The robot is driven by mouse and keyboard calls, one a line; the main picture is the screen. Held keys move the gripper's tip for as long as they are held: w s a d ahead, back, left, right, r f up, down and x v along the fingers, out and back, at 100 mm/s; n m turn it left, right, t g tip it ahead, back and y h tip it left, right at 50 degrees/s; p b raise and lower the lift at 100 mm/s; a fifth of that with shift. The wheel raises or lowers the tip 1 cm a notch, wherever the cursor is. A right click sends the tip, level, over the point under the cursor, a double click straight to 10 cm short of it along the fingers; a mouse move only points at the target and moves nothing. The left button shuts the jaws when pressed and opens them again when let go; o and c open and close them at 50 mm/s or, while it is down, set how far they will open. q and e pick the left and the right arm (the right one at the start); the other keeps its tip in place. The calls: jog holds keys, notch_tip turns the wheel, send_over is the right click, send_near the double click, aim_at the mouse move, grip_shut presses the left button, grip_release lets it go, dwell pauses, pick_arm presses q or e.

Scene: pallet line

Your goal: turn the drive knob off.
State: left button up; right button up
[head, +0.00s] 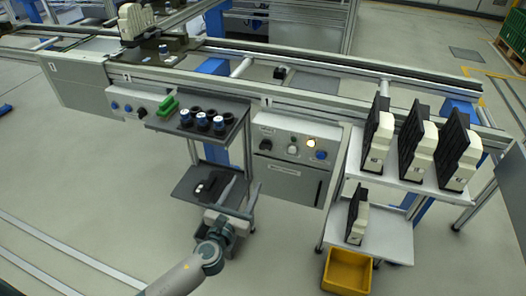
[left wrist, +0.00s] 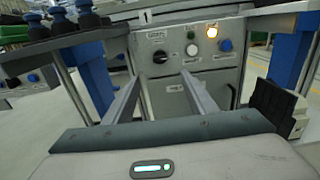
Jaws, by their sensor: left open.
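The control panel (head: 279,160) is on the front of the line, and it also shows ahead in the left wrist view (left wrist: 175,80). It carries a black rotary knob (head: 265,144), a pale button (head: 292,150), a lit orange lamp (head: 311,142) and a blue knob (head: 321,155). The black knob (left wrist: 160,57) and the blue knob (left wrist: 226,45) also show in the left wrist view. The labels are too small to read, so I cannot tell which is the drive knob. My left gripper (head: 244,184) is open and empty, apart from the panel, below and in front of it.
A shelf (head: 160,124) with blue-topped parts stands left of the panel, with a lower shelf (head: 184,190) beneath. A white rack (head: 350,172) with several black-and-cream units stands right, with a yellow bin (head: 347,272) below. Floor in front is clear.

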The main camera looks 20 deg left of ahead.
aim_at(264, 149)
pick_arm(q)
jog(key=shift+w, duration=0.15)
jog(key=w, duration=1.7)
jog(key=shift+d, duration=0.3)
jog(key=c, duration=1.1)
